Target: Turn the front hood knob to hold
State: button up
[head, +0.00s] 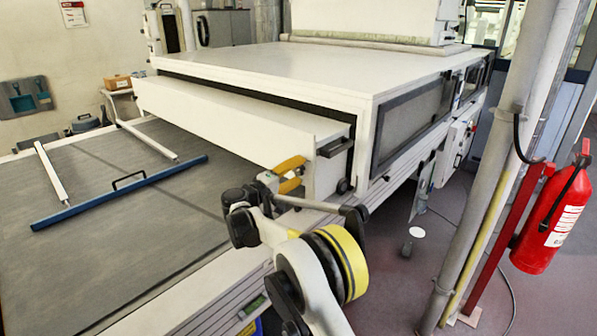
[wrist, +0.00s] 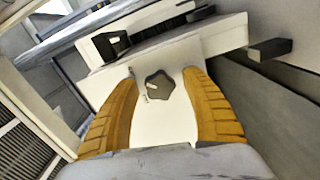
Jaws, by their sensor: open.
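The front hood knob (wrist: 160,87) is a dark grey lobed knob on a white panel (wrist: 130,125) in the wrist view. A small light mark shows on its face, and small unreadable marks lie beside it on the panel. My gripper (wrist: 160,73) is open, with one yellow finger on each side of the knob and a gap on both sides. In the head view my gripper (head: 290,175) is at the front end of the long white hood (head: 235,125). The knob is not clearly visible in the head view.
The grey belt (head: 130,245) carries a blue bar (head: 120,193). A pole (head: 495,175) and a red extinguisher (head: 550,215) stand at right.

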jog(key=v, duration=1.1)
jog(key=shift+s+a, duration=0.2)
jog(key=shift+s, duration=0.05)
